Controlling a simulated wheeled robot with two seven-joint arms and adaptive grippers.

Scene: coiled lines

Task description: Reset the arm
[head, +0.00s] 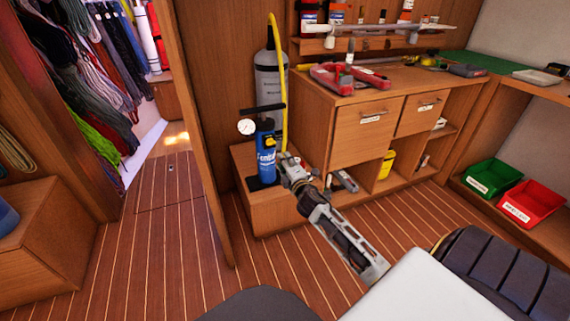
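My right arm comes in from the lower right. Its gripper (287,163) is just right of a blue pump (266,152) with a black handle and a round white gauge (246,127). The pump stands upright on a low wooden step. A yellow hose (284,90) arches over a grey cylinder and comes down to the gripper's fingers. The fingers are small and overlap the hose end, so I cannot tell whether they hold it. My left gripper is not in view.
A wooden cabinet (340,148) with drawers and shelves stands right of the gripper, with red tools (340,78) on top. Green (490,178) and red bins (530,203) sit at far right. A wooden post (190,120) stands left. Coiled lines hang beyond it. The plank floor is clear.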

